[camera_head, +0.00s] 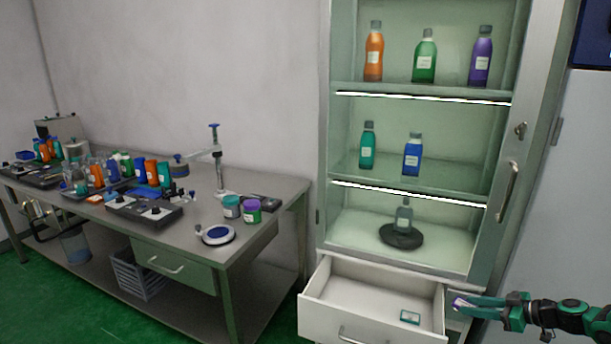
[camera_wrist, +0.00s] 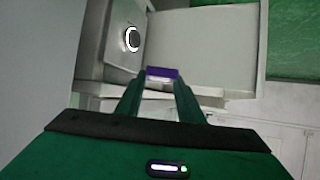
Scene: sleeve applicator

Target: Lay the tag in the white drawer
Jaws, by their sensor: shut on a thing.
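The white drawer (camera_head: 360,294) is pulled open at the bottom of the cabinet. A small teal-edged card (camera_head: 409,317) lies flat on its floor near the right front. My gripper (camera_head: 468,303) is at the lower right in the head view, just right of the drawer's right wall in the picture. It is shut on a small purple and white tag (camera_head: 458,303), held at the fingertips. In the wrist view the purple tag (camera_wrist: 161,74) sits between the two fingertips, in front of a pale panel. Its height over the drawer is hard to judge.
The cabinet (camera_head: 323,170) has bottles on its shelves and its glass door (camera_head: 521,150) stands open at the right, above my gripper. A cluttered metal bench (camera_head: 285,195) stands at the left. Most of the drawer floor is bare.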

